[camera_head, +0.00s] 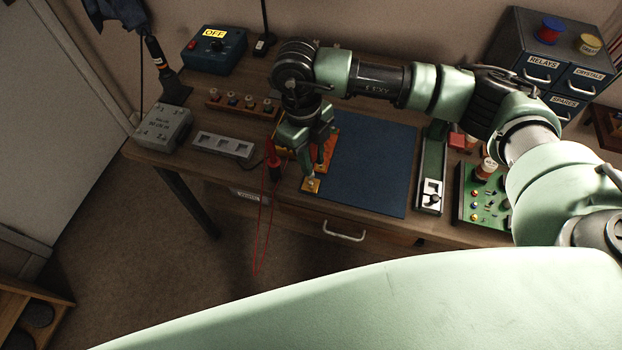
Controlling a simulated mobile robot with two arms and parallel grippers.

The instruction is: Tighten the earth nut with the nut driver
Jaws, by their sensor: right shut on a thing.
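My right gripper (309,172) reaches down over the front edge of the bench, left of the blue mat. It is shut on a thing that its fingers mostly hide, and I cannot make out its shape. Just below the fingertips is a small yellow-orange plate (312,187) with a pale spot on it; I cannot tell whether they touch. I cannot clearly pick out the nut driver or the earth nut. My left gripper is not in view.
An orange object (327,153) and a red-handled lead (274,170) with hanging red wires flank the gripper. The blue mat (369,165) is bare.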

